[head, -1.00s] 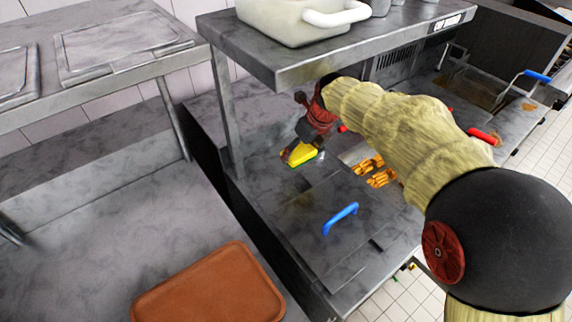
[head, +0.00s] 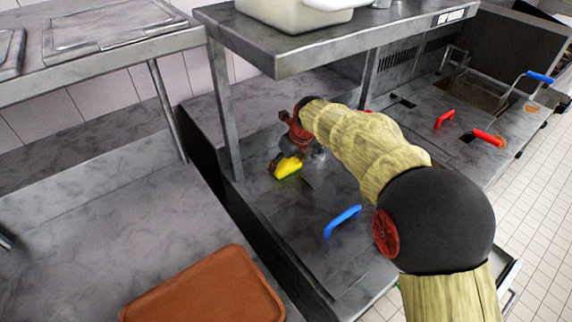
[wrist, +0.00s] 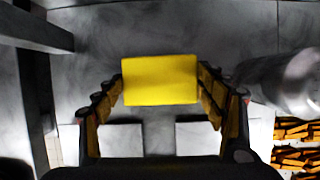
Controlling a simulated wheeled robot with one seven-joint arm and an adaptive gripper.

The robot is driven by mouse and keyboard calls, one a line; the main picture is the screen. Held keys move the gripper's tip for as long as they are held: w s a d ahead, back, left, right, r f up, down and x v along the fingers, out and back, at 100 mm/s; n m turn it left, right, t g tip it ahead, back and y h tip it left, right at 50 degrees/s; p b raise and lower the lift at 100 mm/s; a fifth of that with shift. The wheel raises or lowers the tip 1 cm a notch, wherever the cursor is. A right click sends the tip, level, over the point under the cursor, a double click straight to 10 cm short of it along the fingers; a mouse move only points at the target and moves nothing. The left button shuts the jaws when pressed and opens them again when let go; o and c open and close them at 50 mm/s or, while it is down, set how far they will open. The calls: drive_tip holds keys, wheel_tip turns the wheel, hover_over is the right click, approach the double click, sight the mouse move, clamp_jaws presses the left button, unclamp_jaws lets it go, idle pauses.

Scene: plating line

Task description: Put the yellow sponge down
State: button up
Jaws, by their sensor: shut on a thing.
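The yellow sponge (head: 288,168) is low over the grey metal counter, under the raised shelf, in the head view. In the wrist view the sponge (wrist: 160,80) shows as a yellow block between the two fingers. My gripper (head: 283,163) is shut on it, and it also shows in the wrist view (wrist: 162,88). I cannot tell whether the sponge touches the counter. My arm comes in from the right and hides part of the counter behind it.
A metal shelf (head: 350,45) with a pale container (head: 300,12) stands above the counter. A blue handle (head: 342,221) rises from the counter in front, red handles (head: 445,119) at right. A brown tray (head: 205,292) lies front left. Orange-brown food pieces (wrist: 295,158) lie right of my gripper.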

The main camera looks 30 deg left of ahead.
sight(291, 177)
drive_tip(key=shift+f, duration=0.1)
drive_tip(key=o, duration=1.2)
drive_tip(key=p+v, duration=0.3)
drive_tip(key=v, duration=0.4)
drive_tip(key=shift+s+d+r, duration=0.1)
drive_tip(key=shift+d+r, duration=0.05)
drive_tip(key=shift+r, duration=0.15)
drive_tip(key=shift+d+r, duration=0.1)
